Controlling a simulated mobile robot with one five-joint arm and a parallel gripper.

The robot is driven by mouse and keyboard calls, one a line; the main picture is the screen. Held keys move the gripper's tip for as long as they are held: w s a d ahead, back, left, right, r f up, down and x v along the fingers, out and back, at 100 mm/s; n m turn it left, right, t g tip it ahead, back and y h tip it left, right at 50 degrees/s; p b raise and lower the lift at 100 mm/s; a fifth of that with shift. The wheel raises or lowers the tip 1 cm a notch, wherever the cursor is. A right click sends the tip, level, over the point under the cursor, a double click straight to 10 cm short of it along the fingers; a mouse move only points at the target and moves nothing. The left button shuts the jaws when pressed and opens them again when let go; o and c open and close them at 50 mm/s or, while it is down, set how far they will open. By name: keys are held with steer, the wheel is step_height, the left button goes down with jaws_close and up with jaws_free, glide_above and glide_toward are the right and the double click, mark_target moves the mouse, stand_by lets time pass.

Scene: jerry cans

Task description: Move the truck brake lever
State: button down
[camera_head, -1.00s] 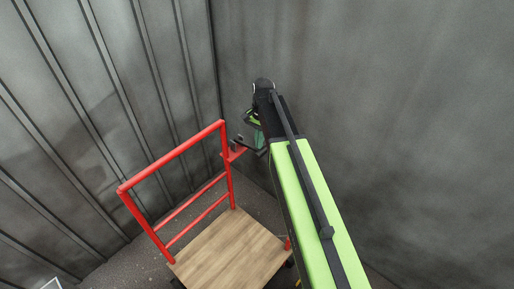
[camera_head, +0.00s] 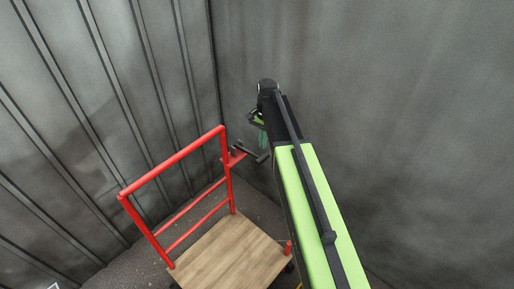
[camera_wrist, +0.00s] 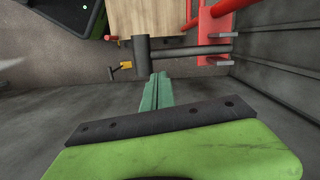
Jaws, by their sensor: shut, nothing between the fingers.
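The truck has a red tubular rail (camera_head: 173,159) and a wooden deck (camera_head: 231,252). Its dark brake lever (camera_head: 250,155) sticks out to the right from a red bracket at the rail's right post. In the wrist view, the lever (camera_wrist: 190,53) is a dark bar from the red bracket to a thick cross-piece at its left end. My gripper (camera_wrist: 157,77) has its green fingers together and empty, pointing at the lever near the cross-piece. Whether the fingertips touch it cannot be told. In the head view, my gripper (camera_head: 262,138) is small and partly hidden by my arm, beside the lever's free end.
A ribbed grey wall (camera_head: 90,110) stands close on the left and a plain grey wall (camera_head: 400,100) behind and to the right. They meet in a corner behind the truck. Dark floor (camera_wrist: 80,130) lies below. A small yellow piece (camera_wrist: 126,65) is left of the lever's end.

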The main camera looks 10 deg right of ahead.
step_height(320, 180, up, 17)
steer(key=w+d+p, duration=0.1)
steer(key=p, duration=1.6)
steer(key=shift+d+r, duration=0.15)
steer(key=shift+r, duration=0.05)
steer(key=shift+w, duration=0.1)
steer(key=s+a+f+n+b, duration=0.1)
steer(key=s+f+n+b, duration=0.3)
steer(key=s, duration=0.4)
steer(key=s+a+f+n+b, duration=0.2)
steer(key=s+f+n+b, duration=0.3)
steer(key=s+f+b, duration=0.2)
steer(key=shift+s+a+f+t+h, duration=0.2)
steer(key=shift+s+f+t+h, duration=0.15)
steer(key=shift+s, duration=0.75)
